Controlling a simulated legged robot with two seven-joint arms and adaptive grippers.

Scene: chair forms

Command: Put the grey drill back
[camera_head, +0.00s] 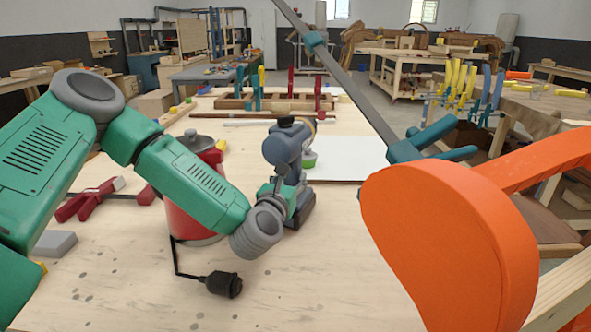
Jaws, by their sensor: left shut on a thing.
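The grey drill (289,145) stands upright near the middle of the workbench, with its dark battery base (301,213) low over the wood. I cannot tell whether the base touches the bench. My left arm comes in from the left, and my left gripper (284,190) is shut on the drill's handle. My wrist hides part of the handle and most of the fingers. My right gripper is not in view.
A red pot-like container (190,215) stands just left of the drill, behind my forearm. A black corded socket (223,284) lies in front. A large orange form (450,245) and a long bar clamp (345,80) block the right. A white sheet (350,158) lies behind, right.

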